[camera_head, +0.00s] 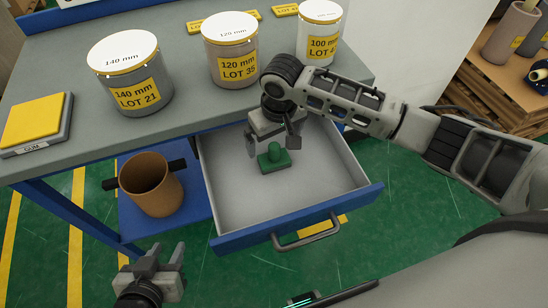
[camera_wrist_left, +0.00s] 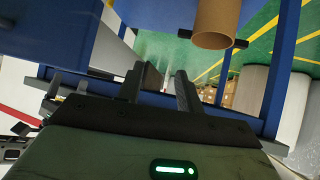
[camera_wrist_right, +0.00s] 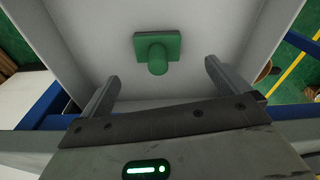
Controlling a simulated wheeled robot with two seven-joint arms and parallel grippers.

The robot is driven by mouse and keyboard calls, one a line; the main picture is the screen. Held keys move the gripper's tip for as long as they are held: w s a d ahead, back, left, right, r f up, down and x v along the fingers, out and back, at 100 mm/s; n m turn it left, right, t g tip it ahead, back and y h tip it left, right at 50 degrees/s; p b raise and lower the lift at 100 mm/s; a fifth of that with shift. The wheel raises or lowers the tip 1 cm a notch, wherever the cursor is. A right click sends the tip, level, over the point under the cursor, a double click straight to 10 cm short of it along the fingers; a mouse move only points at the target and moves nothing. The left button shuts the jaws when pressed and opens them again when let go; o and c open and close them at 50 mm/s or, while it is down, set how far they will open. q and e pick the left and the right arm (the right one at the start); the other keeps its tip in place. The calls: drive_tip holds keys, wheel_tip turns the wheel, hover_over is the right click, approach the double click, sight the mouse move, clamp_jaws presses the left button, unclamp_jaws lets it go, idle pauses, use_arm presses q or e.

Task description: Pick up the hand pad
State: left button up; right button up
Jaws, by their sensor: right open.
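The hand pad is a green block with a rounded knob (camera_head: 274,158). It lies on the floor of the open drawer (camera_head: 231,208), toward its back half. My right gripper (camera_head: 272,146) is open and reaches down into the drawer, just above and behind the pad. In the right wrist view the pad (camera_wrist_right: 157,50) shows beyond the two spread fingertips, with nothing between them. My left gripper (camera_head: 163,258) is low at the bottom left of the head view, away from the drawer. In the left wrist view its fingers (camera_wrist_left: 158,85) are apart and empty.
Several labelled wrapped rolls, one of them LOT 21 (camera_head: 138,95), stand on the grey bench top (camera_head: 187,50) above the drawer. A yellow pad on a grey base (camera_head: 38,118) lies at left. A brown bin (camera_head: 151,190) stands on the blue lower shelf.

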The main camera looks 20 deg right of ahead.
sight(274, 153)
drive_tip(key=f, duration=0.5)
drive_tip(key=w+f, duration=0.1)
drive_tip(key=f, duration=0.1)
drive_tip(key=shift+d+f+b, duration=0.1)
drive_tip(key=shift+f+b, duration=0.25)
drive_tip(key=shift+b, duration=0.05)
drive_tip(key=c, duration=1.1)
drive_tip(key=shift+r, duration=0.1)
